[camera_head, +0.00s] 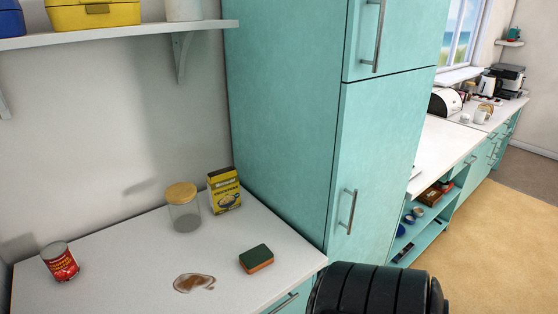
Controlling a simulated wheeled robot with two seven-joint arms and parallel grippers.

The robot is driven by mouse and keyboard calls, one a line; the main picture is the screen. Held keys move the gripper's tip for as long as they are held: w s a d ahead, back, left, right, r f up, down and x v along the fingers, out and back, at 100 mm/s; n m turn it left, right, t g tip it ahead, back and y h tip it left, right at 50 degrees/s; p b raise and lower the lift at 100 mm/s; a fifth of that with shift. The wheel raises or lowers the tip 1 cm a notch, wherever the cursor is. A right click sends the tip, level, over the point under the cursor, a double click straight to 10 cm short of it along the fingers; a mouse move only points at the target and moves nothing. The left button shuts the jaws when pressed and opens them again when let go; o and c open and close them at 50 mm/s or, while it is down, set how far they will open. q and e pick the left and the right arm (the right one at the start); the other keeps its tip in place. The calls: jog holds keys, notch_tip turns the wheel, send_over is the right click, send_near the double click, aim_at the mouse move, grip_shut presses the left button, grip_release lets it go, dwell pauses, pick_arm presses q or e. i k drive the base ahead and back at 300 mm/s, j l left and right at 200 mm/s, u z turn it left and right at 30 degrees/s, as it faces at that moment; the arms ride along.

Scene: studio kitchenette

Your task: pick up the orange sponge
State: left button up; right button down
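The orange sponge (259,266) lies flat on the white counter, near its right front edge. Its top is a dark green scouring layer, and the orange part shows along its lower sides. Nothing is touching it from above. Neither of my grippers shows in the head view. A black ribbed part of my own body fills the bottom edge, to the right of the sponge.
A brown spill (194,283) lies left of the sponge on the counter (120,262). Behind stand a lidded glass jar (184,209) and a yellow box (224,191); a red can (60,262) is at left. A tall teal fridge (290,120) borders the counter's right side. A shelf (120,32) hangs above.

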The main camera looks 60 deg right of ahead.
aim_at(256, 259)
jog(key=z, duration=1.8)
